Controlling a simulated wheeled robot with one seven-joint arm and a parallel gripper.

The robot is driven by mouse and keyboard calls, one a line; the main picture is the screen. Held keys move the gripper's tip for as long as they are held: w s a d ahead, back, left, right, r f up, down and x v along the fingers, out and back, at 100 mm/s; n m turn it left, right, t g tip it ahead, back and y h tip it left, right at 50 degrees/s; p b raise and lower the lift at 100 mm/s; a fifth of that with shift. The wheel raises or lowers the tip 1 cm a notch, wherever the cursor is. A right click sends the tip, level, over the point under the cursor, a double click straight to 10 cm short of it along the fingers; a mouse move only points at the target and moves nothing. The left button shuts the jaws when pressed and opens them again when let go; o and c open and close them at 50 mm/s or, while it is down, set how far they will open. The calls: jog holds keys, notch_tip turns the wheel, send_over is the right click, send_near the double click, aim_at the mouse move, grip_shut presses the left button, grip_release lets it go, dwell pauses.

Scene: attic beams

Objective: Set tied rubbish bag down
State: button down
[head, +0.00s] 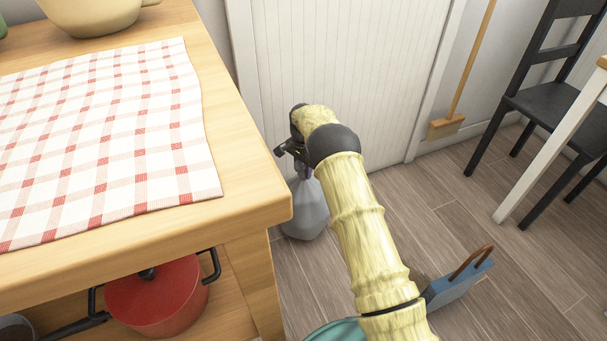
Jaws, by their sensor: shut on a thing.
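The tied rubbish bag (306,208) is grey and stands out below my gripper, just past the right end of the wooden table. My gripper (298,162) points down and is shut on the bag's gathered top. The bag hangs upright and narrows toward the jaws. Its lower end is close to the floor; I cannot tell whether it touches. My arm hides part of its right side, and the fingertips are small in this view.
A wooden table (262,205) with a checked cloth (110,130) is at left, a red pot (155,300) on its lower shelf. A white panelled door (350,60) stands behind. A blue bag-like object (458,290) is at lower right, a broom (447,125) and black chair (555,110) beyond open floor.

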jog(key=shift+w+f, duration=0.1)
jog(key=shift+f, duration=0.2)
jog(key=c, duration=1)
grip_release()
jog(key=shift+f, duration=0.15)
notch_tip(320, 180, up, 12)
jog(key=p, duration=0.7)
jog(key=shift+f, duration=0.2)
jog(key=shift+r, duration=0.35)
